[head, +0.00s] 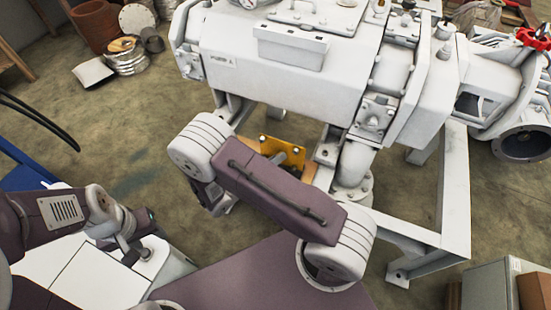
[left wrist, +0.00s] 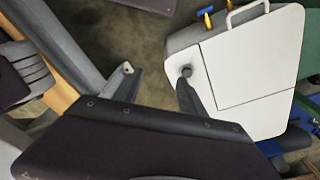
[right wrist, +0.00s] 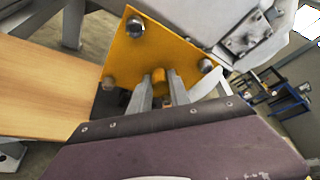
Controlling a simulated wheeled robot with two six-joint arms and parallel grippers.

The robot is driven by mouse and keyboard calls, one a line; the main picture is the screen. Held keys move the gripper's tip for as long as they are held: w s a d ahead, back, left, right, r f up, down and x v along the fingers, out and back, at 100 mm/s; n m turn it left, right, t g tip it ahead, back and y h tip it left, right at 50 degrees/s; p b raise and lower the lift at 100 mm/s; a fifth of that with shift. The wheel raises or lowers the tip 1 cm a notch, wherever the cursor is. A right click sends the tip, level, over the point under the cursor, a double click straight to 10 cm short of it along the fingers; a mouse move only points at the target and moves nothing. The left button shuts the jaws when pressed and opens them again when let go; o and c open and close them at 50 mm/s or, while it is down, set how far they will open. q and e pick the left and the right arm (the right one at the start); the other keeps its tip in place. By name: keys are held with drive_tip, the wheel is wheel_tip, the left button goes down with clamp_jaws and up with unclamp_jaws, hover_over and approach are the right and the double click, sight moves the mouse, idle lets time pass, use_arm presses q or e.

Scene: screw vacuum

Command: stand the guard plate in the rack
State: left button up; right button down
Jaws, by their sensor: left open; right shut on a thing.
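The guard plate is a yellow plate with bolts near its corners, tilted in the right wrist view (right wrist: 160,52). Part of it shows in the head view (head: 284,152) beneath the white machine. My right gripper (right wrist: 158,92) is shut on the guard plate's yellow knob; in the head view my own arm hides these fingers. My left gripper (left wrist: 158,78) is open and empty, by a white lidded box (left wrist: 248,60) with a dark knob. In the head view it is over the box at lower left. I cannot make out the rack for certain.
The large white vacuum machine (head: 290,75) on its grey frame (head: 456,190) stands close beyond my right arm. A wooden board (right wrist: 45,90) is beside the plate. Grey and brown boxes (head: 490,287) stand at lower right.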

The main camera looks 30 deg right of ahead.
drive_tip(key=shift+f+b, duration=1)
drive_tip(key=shift+f, duration=0.6)
drive_tip(key=c, duration=1.1)
unclamp_jaws()
drive_tip(key=shift+c, duration=0.2)
drive_tip(key=p+v, duration=0.3)
drive_tip(key=v, duration=0.6)
